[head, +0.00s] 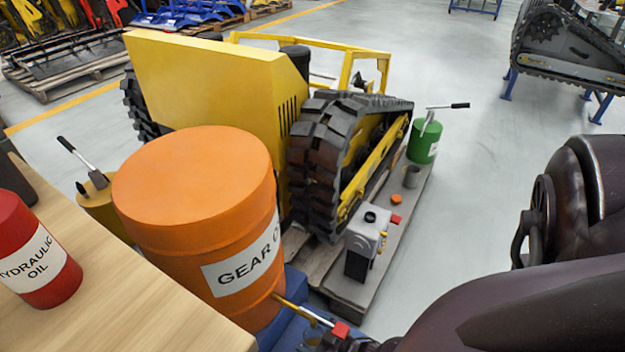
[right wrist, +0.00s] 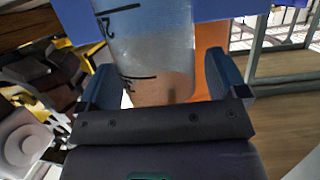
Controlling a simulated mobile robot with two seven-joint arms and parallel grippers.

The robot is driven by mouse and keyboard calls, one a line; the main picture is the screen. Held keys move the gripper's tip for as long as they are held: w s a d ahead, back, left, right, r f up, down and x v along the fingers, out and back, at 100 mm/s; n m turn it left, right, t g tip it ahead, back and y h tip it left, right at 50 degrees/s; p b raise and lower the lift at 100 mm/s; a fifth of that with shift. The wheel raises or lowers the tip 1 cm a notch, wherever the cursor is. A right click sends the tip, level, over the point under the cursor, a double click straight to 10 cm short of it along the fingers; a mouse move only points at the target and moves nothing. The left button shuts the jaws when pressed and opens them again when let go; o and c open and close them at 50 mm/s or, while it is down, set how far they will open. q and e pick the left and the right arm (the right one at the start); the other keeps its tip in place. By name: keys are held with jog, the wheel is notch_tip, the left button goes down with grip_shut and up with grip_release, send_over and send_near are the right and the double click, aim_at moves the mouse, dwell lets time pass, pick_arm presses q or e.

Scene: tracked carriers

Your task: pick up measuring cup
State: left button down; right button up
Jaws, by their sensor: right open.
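The measuring cup (right wrist: 150,45) shows in the right wrist view as a clear, see-through vessel with black marks and figures. It stands between the two blue-grey fingers of my right gripper (right wrist: 160,82), which is open around it. Whether a finger touches its wall I cannot tell. In the head view my dark right arm reaches in from the lower right to the bottom edge, near the brass tap (head: 303,312) of the orange gear oil drum (head: 195,190). I cannot make out the cup there. My left gripper is not in view.
The drum stands on a blue base (head: 290,325) beside a wooden table (head: 130,310) with a red hydraulic oil can (head: 40,262). A yellow tracked carrier (head: 205,80) sits behind on a pallet (head: 375,280) with a grey pump box (head: 366,232).

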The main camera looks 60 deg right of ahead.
jog(key=c, duration=1.4)
jog(key=shift+r, duration=0.2)
